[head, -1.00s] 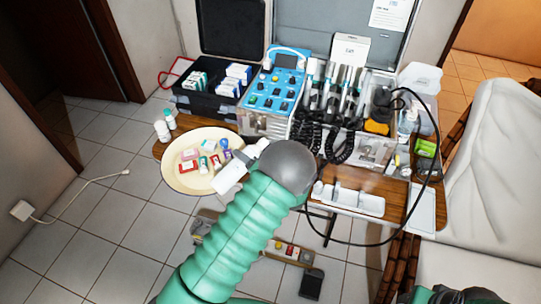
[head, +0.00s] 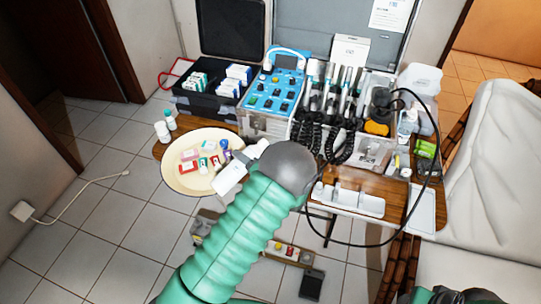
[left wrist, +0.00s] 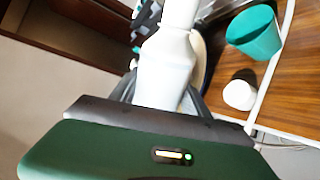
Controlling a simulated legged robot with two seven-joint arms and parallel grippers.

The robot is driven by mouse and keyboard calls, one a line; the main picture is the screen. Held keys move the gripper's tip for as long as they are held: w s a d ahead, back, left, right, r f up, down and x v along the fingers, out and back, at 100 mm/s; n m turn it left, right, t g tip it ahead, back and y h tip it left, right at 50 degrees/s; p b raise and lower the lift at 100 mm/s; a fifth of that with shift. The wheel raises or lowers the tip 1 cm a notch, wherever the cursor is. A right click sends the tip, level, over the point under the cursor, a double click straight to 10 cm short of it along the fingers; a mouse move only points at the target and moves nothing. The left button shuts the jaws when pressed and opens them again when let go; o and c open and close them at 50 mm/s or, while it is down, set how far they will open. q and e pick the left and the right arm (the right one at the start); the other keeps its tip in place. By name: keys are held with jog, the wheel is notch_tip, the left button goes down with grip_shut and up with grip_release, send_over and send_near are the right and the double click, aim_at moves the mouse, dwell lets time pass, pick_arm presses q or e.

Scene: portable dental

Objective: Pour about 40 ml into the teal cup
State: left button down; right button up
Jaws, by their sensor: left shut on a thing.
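In the left wrist view my left gripper (left wrist: 160,92) is shut on a white bottle (left wrist: 166,64), its grey fingers on both sides of the bottle. The teal cup (left wrist: 254,33) stands on the wooden surface, right of the bottle and apart from it. I cannot make out the teal cup there. My right gripper does not show.
A small white container (left wrist: 240,92) stands close to the teal cup. In the head view a cream tray (head: 172,178) with small coloured items lies left of my gripper. A blue device (head: 275,90) and corded handpieces stand behind. A black cable (head: 433,165) loops on the right.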

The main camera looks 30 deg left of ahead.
aim_at(249, 149)
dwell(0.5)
pick_arm(q)
jog(key=shift+r+b, duration=0.1)
jog(key=shift+b, duration=0.2)
jog(key=shift+w+r+n+t+p, duration=0.2)
jog(key=shift+r+n+p, duration=0.05)
jog(key=shift+r+n, duration=0.25)
jog(key=shift+w+r+n+t+p, duration=0.2)
jog(key=shift+r+n, duration=0.2)
jog(key=shift+r, duration=0.15)
jog(key=w+r+n+b, duration=0.1)
jog(key=w+r+n+t, duration=0.1)
jog(key=n, duration=0.1)
jog(key=shift+d+r+n+t+b, duration=0.25)
jog(key=shift+d+n+t+b, duration=0.05)
jog(key=shift+d+b, duration=0.1)
jog(key=n+b, duration=0.2)
jog(key=r+n+t+b, duration=0.1)
jog(key=n+b, duration=0.3)
jog(key=shift+w+r+t+y, duration=0.2)
jog(key=shift+r+t+y, duration=0.05)
jog(key=shift+t+y, duration=0.15)
jog(key=shift+r+n+b, duration=0.15)
jog(key=shift+n+b, duration=0.35)
jog(key=shift+r, duration=0.1)
